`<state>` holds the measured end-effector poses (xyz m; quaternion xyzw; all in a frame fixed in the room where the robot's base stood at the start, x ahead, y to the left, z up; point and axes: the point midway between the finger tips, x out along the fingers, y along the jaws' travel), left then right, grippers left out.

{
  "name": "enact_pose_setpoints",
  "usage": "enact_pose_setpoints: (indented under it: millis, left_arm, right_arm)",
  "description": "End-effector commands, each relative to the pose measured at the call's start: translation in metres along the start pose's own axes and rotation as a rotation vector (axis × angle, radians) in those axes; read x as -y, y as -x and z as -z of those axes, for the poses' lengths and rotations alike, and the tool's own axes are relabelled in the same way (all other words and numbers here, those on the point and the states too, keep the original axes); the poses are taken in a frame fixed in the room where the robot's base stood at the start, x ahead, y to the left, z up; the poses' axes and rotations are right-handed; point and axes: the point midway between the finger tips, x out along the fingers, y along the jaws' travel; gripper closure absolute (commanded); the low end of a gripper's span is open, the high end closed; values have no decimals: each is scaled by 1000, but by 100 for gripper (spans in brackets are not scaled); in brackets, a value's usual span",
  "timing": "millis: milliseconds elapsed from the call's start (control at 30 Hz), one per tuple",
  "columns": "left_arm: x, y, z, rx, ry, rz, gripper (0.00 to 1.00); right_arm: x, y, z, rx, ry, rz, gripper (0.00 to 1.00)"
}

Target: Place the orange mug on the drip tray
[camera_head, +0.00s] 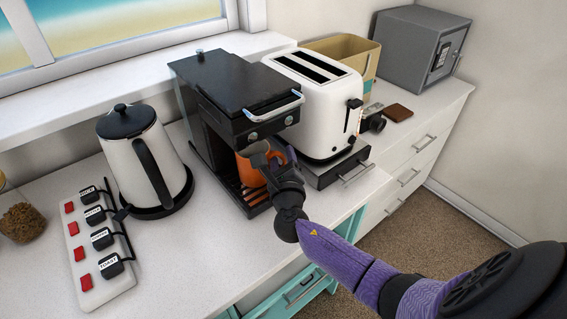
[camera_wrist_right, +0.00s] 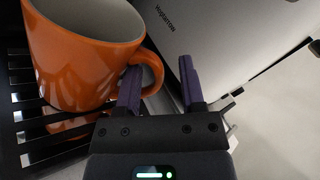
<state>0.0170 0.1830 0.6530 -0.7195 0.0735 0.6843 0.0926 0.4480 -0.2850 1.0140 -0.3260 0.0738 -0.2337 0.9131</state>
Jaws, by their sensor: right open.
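The orange mug (camera_head: 246,174) stands upright under the black coffee machine's head, on the slatted drip tray (camera_head: 256,201). In the right wrist view the mug (camera_wrist_right: 80,55) shows its pale inside, and dark tray slats (camera_wrist_right: 22,120) show beside and below it. My right gripper (camera_head: 268,158) is at the mug's right side and hides part of it in the head view. Its fingers (camera_wrist_right: 160,66) are open and apart in the wrist view, with the mug's handle (camera_wrist_right: 153,72) showing between them, close to the left finger. My left gripper is not in view.
The coffee machine (camera_head: 235,85) stands between a kettle (camera_head: 140,155) and a white toaster (camera_head: 312,95), which is close on the right. A labelled power strip (camera_head: 95,245) lies at the left.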

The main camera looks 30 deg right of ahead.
Motion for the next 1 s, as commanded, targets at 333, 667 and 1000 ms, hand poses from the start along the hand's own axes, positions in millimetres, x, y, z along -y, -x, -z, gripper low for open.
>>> enact_pose_setpoints:
  millis: [333,667,1000]
  left_arm:
    - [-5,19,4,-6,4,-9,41]
    - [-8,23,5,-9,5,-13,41]
    - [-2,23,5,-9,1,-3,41]
  right_arm:
    - [2,70,-3,-1,-1,-5,49]
    - [1,120,-2,1,-1,0,49]
    - [1,120,-2,2,-1,1,49]
